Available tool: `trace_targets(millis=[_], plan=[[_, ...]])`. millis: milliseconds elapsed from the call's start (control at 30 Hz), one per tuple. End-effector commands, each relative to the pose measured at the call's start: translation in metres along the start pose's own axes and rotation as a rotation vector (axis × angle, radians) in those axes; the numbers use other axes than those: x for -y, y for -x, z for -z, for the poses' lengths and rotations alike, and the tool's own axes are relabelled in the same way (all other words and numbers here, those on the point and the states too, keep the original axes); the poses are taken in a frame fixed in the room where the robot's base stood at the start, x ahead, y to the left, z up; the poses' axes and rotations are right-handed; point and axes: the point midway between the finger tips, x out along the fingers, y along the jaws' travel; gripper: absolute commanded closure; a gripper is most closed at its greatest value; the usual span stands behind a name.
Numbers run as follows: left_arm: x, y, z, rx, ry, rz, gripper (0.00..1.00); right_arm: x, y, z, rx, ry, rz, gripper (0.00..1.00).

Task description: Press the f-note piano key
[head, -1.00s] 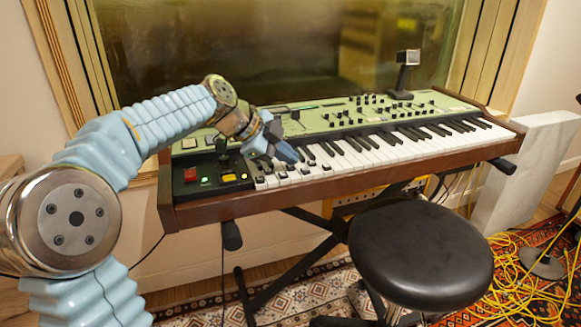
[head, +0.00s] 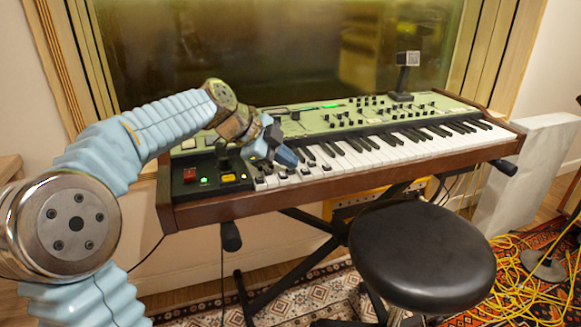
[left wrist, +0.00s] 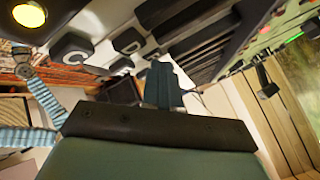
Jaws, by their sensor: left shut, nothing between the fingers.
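The keyboard (head: 345,160) stands under the window with its white and black keys facing me. My left gripper (head: 287,157) is shut and empty, its blue fingertips over the white keys near the left end. Black tags (head: 293,173) sit on several white keys there, their letters too small to read in the head view. In the left wrist view, the shut fingers (left wrist: 163,82) are in front of tags reading C (left wrist: 74,47) and D (left wrist: 129,40). I cannot make out an F tag. Whether the fingertips touch a key is unclear.
A control panel with a red switch and yellow button (head: 229,177) lies left of the keys. A black stool (head: 422,255) stands in front of the keyboard. Yellow cables (head: 525,295) lie on the rug. A ribbed blue arm of mine shows small in the left wrist view.

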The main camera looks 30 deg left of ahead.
Motion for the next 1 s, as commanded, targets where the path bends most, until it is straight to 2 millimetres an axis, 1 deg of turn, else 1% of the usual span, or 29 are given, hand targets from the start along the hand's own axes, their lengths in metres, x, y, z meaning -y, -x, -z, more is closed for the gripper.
trace_targets(millis=[233, 567, 1000], plan=[[0.002, 0.002, 0.001, 0.000, 0.000, 0.000, 1.00, 0.001, 0.002, 0.000, 0.000, 0.000, 0.000, 0.57], [0.011, 0.015, 0.010, 0.000, 0.000, 0.001, 1.00, 0.005, 0.012, 0.000, 0.000, 0.000, 0.000, 0.57], [0.013, 0.017, 0.013, 0.000, 0.000, 0.000, 1.00, 0.005, 0.014, 0.000, 0.000, 0.000, 0.000, 0.57]])
